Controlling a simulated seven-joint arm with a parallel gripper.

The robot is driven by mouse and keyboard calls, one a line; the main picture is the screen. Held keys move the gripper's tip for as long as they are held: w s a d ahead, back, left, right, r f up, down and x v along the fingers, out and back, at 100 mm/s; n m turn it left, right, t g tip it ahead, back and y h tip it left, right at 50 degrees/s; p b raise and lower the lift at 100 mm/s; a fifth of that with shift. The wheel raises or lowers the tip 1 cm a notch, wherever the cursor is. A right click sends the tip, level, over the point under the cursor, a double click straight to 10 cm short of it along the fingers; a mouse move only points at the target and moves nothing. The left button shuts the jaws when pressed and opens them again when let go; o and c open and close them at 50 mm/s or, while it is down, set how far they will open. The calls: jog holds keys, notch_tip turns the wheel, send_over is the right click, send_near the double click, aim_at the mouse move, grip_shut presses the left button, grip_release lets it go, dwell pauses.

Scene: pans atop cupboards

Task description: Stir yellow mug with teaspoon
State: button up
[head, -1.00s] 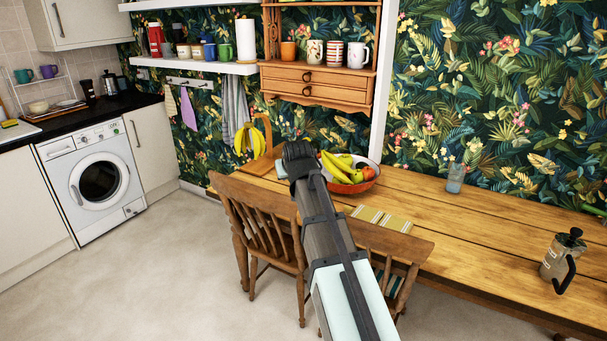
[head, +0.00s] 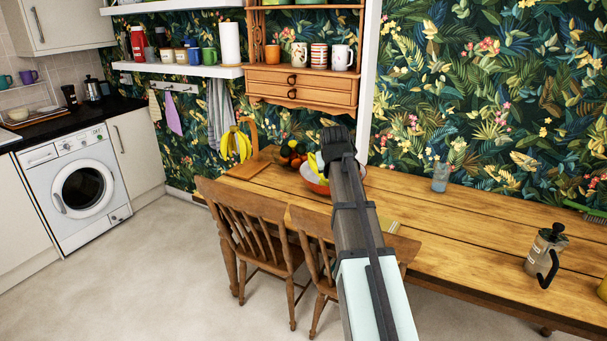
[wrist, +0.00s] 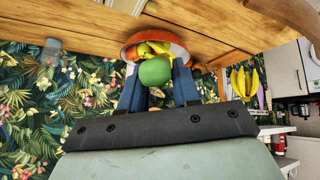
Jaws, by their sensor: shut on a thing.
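My gripper (wrist: 157,66) has a green rounded thing (wrist: 154,73), apple-like, between its two dark blue fingers. In the head view the far end of my gripper (head: 338,142) is in front of the fruit bowl, and what it holds is hidden behind it. A yellow thing (head: 602,290) is cut off by the right edge of the head view; I cannot tell whether it is the yellow mug. I see no teaspoon in either view.
The wooden table (head: 455,225) carries an orange-rimmed fruit bowl (head: 316,187), a glass (head: 440,178) and a cafetiere (head: 546,256). Two chairs (head: 245,225) stand at its front. Several mugs (head: 318,55) are on the wall shelf. Table space between glass and cafetiere is clear.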

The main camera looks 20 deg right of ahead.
jog(key=s+d+r+m+g+h, duration=0.15)
jog(key=s+d, duration=0.55)
jog(key=d, duration=0.8)
jog(key=s+d+m+g, duration=0.25)
jog(key=s+d, duration=0.35)
jog(key=d, duration=0.8)
jog(key=s+d+m+g+h, duration=0.1)
jog(key=s+d+m, duration=0.2)
jog(key=s+d, duration=0.8)
jog(key=s+d+m+g+y, duration=0.1)
jog(key=s+d+m+g, duration=0.1)
jog(key=s+d, duration=1.25)
jog(key=s+d+m+g, duration=0.1)
jog(key=s+d+m, duration=0.1)
jog(key=s+d, duration=1.3)
jog(key=d+f+n+y, duration=0.1)
jog(key=d+f+n, duration=0.2)
jog(key=d, duration=0.5)
jog(key=s+a+f+n, duration=0.25)
jog(key=a+n, duration=0.25)
jog(key=n, duration=0.4)
jog(key=w+d+f, duration=0.1)
jog(key=d+f, duration=0.1)
jog(key=f, duration=0.4)
jog(key=w+d+f, duration=0.2)
jog(key=f, duration=0.4)
jog(key=shift+w+f+g, duration=0.15)
jog(key=shift+f+g, duration=0.05)
jog(key=shift+g, duration=0.1)
jog(key=shift+w, duration=0.1)
